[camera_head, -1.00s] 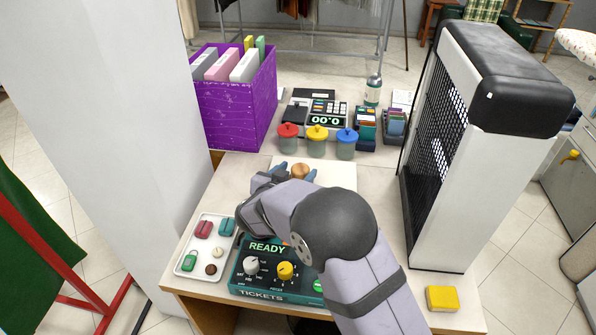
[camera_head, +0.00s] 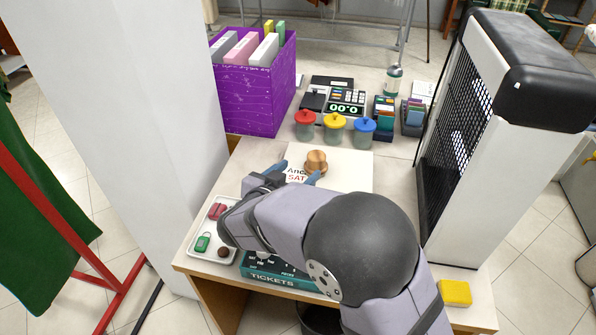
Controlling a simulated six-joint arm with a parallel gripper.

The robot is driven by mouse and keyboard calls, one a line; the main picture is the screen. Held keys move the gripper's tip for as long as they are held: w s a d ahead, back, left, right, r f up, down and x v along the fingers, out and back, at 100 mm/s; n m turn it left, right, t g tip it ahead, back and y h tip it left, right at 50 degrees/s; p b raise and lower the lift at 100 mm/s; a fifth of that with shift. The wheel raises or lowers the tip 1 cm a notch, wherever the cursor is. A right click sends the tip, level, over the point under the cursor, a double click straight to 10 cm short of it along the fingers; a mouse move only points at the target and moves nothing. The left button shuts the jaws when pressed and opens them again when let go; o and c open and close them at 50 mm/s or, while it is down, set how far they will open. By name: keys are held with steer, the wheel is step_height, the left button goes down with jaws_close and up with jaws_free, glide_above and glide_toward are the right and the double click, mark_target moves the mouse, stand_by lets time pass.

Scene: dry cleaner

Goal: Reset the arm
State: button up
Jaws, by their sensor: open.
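My gripper (camera_head: 296,174) shows in the head view with its two blue fingers spread apart and nothing between them. It is just in front of a round brown wooden piece (camera_head: 316,162), which sits on a white printed sheet or board (camera_head: 347,172) on the counter. The fingers and the wooden piece are apart. My arm reaches in from the lower right and hides much of the teal ticket machine (camera_head: 270,277) and part of the white tray (camera_head: 204,225).
Three jars with red (camera_head: 305,118), yellow (camera_head: 334,121) and blue (camera_head: 364,125) lids stand behind the sheet. A purple box (camera_head: 258,90) is at back left, a tall white and black unit (camera_head: 480,140) at right. A yellow sponge-like block (camera_head: 454,292) lies at front right.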

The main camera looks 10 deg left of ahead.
steer(key=w+d+r+n+g+y+p, duration=0.2)
steer(key=d+r+n+g+y+p, duration=0.1)
steer(key=d+y+p, duration=0.3)
steer(key=s+d+f+g+h+p, duration=0.1)
steer(key=s+d+g, duration=0.4)
steer(key=s+d, duration=0.6)
steer(key=s+d+f+g+h+p, duration=0.2)
steer(key=s+d+g, duration=0.3)
steer(key=s+d, duration=0.6)
steer(key=s+p, duration=0.1)
steer(key=s, duration=0.3)
steer(key=shift+d+f+m+g, duration=0.15)
steer(key=shift+f+m+g, duration=0.05)
steer(key=shift+m+g, duration=0.1)
steer(key=shift+s, duration=0.1)
